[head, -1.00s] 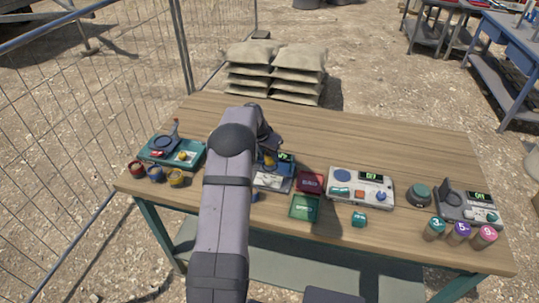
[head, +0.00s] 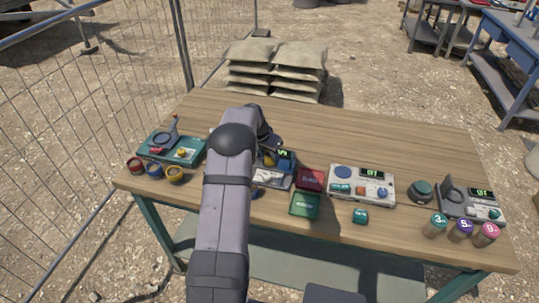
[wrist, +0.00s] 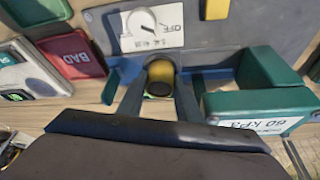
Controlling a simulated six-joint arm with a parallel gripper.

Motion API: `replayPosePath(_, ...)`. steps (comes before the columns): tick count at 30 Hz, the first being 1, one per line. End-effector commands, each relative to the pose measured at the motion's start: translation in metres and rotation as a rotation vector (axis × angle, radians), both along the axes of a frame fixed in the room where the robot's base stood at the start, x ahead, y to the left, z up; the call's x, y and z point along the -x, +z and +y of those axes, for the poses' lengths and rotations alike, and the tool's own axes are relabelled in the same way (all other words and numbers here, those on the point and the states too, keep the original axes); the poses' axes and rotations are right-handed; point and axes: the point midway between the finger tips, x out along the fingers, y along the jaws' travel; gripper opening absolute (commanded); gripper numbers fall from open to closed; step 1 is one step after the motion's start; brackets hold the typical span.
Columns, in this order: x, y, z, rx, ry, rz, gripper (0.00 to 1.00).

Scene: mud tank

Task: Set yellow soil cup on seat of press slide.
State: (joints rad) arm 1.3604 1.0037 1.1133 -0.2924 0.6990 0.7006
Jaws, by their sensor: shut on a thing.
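My gripper (wrist: 158,98) is shut on a small yellow round piece (wrist: 160,72) with a dark round face. I cannot tell whether it is a cup or part of the device. It is at the grey-blue press device (wrist: 190,40), which has an OFF dial and a green-edged block marked 60 kPa (wrist: 272,112). In the head view my arm covers part of this device (head: 276,181), and the gripper tip is small and partly hidden. A yellow cup (head: 175,175) stands at the table's left, beside a blue cup (head: 155,172) and a red cup (head: 136,165). The slide's seat is not clear.
A red BAD tray (head: 311,179) and a green tray (head: 304,205) lie just right of the press. The table's back (head: 370,140) is clear.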

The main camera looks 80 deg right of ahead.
Motion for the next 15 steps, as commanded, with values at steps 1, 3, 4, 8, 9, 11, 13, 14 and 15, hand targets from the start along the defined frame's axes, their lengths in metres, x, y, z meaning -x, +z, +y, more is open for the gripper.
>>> replayPosePath(1, 0.0000, -0.0016, -0.0001, 0.000, 0.000, 0.000, 0.08)
replayPosePath(3, 0.0000, -0.0028, -0.0001, 0.001, 0.000, 0.000, 0.08)
replayPosePath(4, 0.0000, -0.0021, -0.0002, 0.001, 0.000, 0.000, 0.37)
replayPosePath(8, -0.0006, -0.0018, -0.0002, 0.001, 0.000, -0.001, 0.54)
replayPosePath(9, -0.0010, -0.0017, -0.0003, 0.001, 0.001, -0.001, 0.54)
replayPosePath(11, -0.0014, -0.0015, -0.0004, 0.003, 0.001, -0.002, 0.54)
replayPosePath(13, -0.0019, -0.0013, -0.0006, 0.003, 0.002, -0.003, 0.54)
replayPosePath(14, -0.0021, -0.0012, -0.0007, 0.003, 0.002, -0.003, 0.54)
replayPosePath(15, -0.0024, -0.0011, -0.0007, 0.004, 0.002, -0.003, 0.54)
